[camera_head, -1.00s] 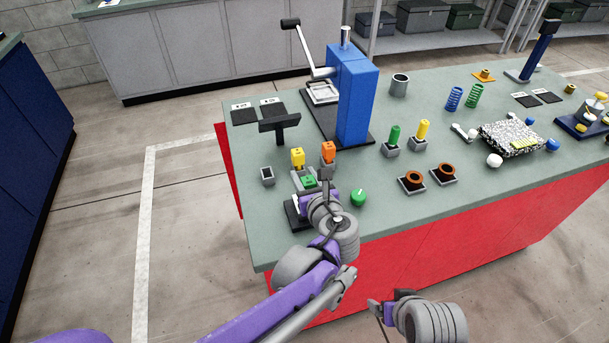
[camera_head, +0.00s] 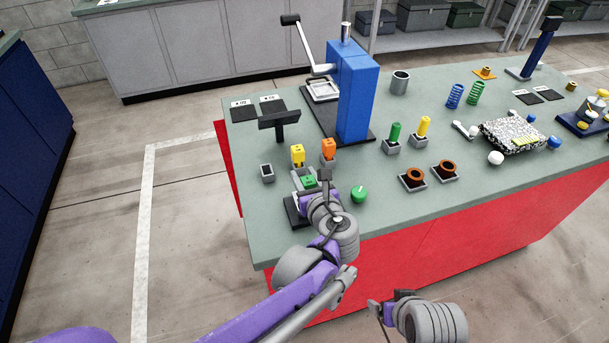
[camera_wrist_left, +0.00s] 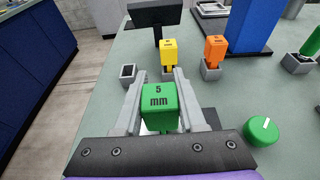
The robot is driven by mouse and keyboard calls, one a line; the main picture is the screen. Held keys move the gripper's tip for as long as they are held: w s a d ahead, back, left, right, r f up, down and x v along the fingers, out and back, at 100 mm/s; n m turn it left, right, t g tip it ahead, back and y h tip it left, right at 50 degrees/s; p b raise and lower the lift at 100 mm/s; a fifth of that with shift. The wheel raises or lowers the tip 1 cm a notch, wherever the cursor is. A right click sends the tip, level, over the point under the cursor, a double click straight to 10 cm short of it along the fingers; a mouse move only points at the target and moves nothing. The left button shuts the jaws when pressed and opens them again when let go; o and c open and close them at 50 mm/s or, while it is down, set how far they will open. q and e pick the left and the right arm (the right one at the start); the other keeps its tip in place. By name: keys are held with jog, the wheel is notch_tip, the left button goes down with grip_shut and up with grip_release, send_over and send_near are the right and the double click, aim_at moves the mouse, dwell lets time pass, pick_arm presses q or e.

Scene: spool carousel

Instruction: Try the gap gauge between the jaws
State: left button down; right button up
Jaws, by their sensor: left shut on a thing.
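The gap gauge is a green block marked "5 mm" (camera_wrist_left: 160,100). My left gripper (camera_wrist_left: 160,92) is shut on it, with one grey finger on each side. In the head view the green gauge (camera_head: 308,181) shows just beyond my left gripper (camera_head: 312,180), over a black-based fixture (camera_head: 293,212) at the table's near left. The gripper hides most of that fixture, so I cannot tell how the gauge sits against its jaws. A green knob (camera_head: 358,195) with a white line stands to the right. My right gripper (camera_head: 388,306) is partly in view, low in front of the table.
An empty grey holder (camera_head: 267,173) stands to the left. Yellow (camera_head: 297,155) and orange (camera_head: 328,149) gauges stand in holders behind. A black T-shaped stand (camera_head: 279,125) and a blue press (camera_head: 357,95) rise farther back. Copper-coloured rings (camera_head: 413,179) sit to the right.

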pick_arm(q)
jog(key=shift+f+b, duration=0.4)
jog(key=shift+f, duration=0.2)
pick_arm(e)
jog(key=shift+s+f, duration=0.1)
jog(key=shift+f, duration=0.4)
pick_arm(q)
jog(key=shift+r, duration=0.15)
pick_arm(e)
jog(key=shift+r, duration=0.1)
dwell(0.6)
pick_arm(q)
notch_tip(320, 180, up, 7)
jog(key=p, duration=0.4)
jog(key=shift+r+p, duration=0.15)
jog(key=shift+p, duration=0.25)
pick_arm(e)
jog(key=r, duration=0.2)
jog(key=w+r, duration=0.1)
jog(key=r, duration=0.2)
jog(key=shift+w+r, duration=0.35)
jog(key=shift+s, duration=0.1)
